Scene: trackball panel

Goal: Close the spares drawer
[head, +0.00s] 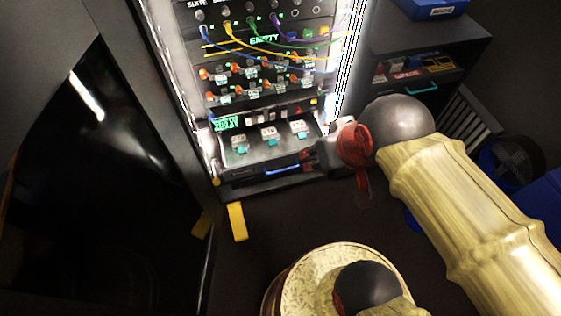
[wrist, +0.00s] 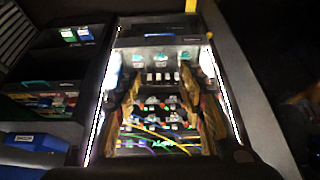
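A drawer (head: 265,152) at the foot of the lit rack looks pulled out, with three pale modules with teal parts inside and a blue handle (head: 283,170) on its dark front. I cannot read a spares label. In the wrist view the rack is upside down and the drawer front (wrist: 160,41) is near the top. My gripper (head: 312,158) is beside the drawer's right front corner in the head view; contact cannot be told. In the wrist view its two fingers (wrist: 168,108) stand wide apart with nothing held between them.
A dark cabinet (head: 478,45) at right has an open compartment of coloured items with a teal handle (head: 423,90); a blue bin (head: 432,10) is on top. A black glossy panel (head: 85,190) stands left. A yellow strip (head: 237,221) is below the rack.

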